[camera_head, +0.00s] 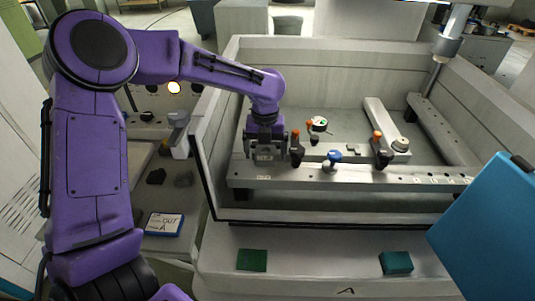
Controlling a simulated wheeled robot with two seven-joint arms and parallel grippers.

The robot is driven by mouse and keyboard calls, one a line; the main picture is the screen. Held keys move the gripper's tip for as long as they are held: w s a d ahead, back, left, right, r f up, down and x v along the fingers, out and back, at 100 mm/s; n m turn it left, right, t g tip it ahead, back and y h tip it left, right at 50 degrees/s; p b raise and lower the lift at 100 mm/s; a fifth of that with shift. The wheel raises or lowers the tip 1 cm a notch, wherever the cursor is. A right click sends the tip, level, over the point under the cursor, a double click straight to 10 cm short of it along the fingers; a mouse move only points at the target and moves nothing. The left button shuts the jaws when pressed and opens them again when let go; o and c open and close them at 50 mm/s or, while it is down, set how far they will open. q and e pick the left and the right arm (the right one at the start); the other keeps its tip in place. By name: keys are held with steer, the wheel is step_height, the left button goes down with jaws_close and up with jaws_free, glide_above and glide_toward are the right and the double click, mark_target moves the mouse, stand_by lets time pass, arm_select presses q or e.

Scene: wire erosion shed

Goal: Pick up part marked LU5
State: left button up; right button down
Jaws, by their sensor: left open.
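My left gripper (265,158) points down at the left end of the grey clamp rail (300,178) inside the machine tank. It is open, and its fingers are small and hard to make out. A small pale label shows between or just behind the fingers, too small to read. A round part with a green and white top (319,124) lies on the tank's inner table, right of the gripper and apart from it. I cannot read the mark LU5 on anything. My right gripper is not in view.
Clamps with orange knobs (377,137) and a blue-knobbed clamp (331,158) stand along the rail. A green pad (252,260) and a teal block (396,262) lie on the front ledge. A tray marked OUT (164,224) is at left.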

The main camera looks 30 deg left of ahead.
arm_select(q)
steer(key=c, duration=1.6)
steer(key=shift+o, duration=0.2)
